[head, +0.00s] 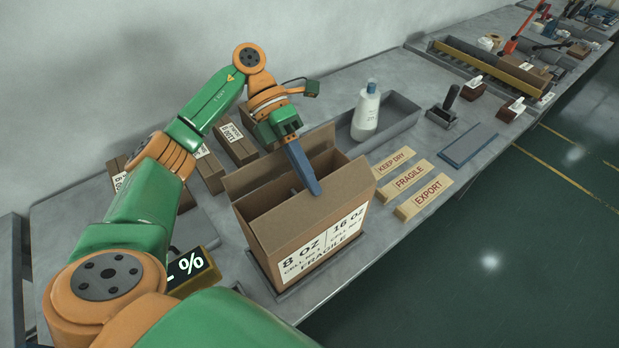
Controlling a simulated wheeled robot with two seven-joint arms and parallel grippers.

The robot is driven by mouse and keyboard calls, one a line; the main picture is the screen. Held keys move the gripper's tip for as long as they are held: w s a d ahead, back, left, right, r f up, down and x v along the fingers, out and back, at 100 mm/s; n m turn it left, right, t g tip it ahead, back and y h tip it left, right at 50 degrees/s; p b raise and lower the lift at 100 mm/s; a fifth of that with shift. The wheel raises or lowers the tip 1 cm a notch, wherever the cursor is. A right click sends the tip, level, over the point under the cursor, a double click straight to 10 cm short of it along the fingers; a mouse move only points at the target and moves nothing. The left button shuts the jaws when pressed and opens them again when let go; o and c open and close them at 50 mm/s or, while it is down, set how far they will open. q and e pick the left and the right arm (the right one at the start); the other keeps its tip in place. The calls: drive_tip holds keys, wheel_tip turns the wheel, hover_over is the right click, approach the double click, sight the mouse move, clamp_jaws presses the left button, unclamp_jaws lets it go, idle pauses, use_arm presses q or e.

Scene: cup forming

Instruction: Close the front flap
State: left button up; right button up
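A brown cardboard box (269,228) stands open at the top in the middle of the head view. Its near face carries a white label (325,243) reading "8 OZ", "16 OZ" and "FRAGILE". The back flap (262,170) stands up and leans outward. The front flap (330,202) appears as the plain brown strip above the label, standing up rather than folded over the opening. My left gripper (317,190) is above the opening, its long blue-grey tip pointing down close to the front flap's inner side; contact is unclear. Only one bar shows, so its opening is unclear. My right gripper is out of view.
A white bottle (366,110) stands in a grey tray (398,124) behind the box. Stamped wooden blocks (423,200) lie to its right. Small brown boxes (236,146) stand behind left. A dark display (192,268) is left of the box. The bench edge is close in front.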

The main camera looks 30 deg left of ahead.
use_arm(q)
drive_tip(key=o, duration=0.4)
drive_tip(key=shift+w+a+r, duration=0.15)
drive_tip(key=shift+a+r, duration=0.1)
drive_tip(key=p+v, duration=0.4)
drive_tip(key=v, duration=0.2)
drive_tip(key=shift+a, duration=0.2)
drive_tip(key=shift+w, duration=0.1)
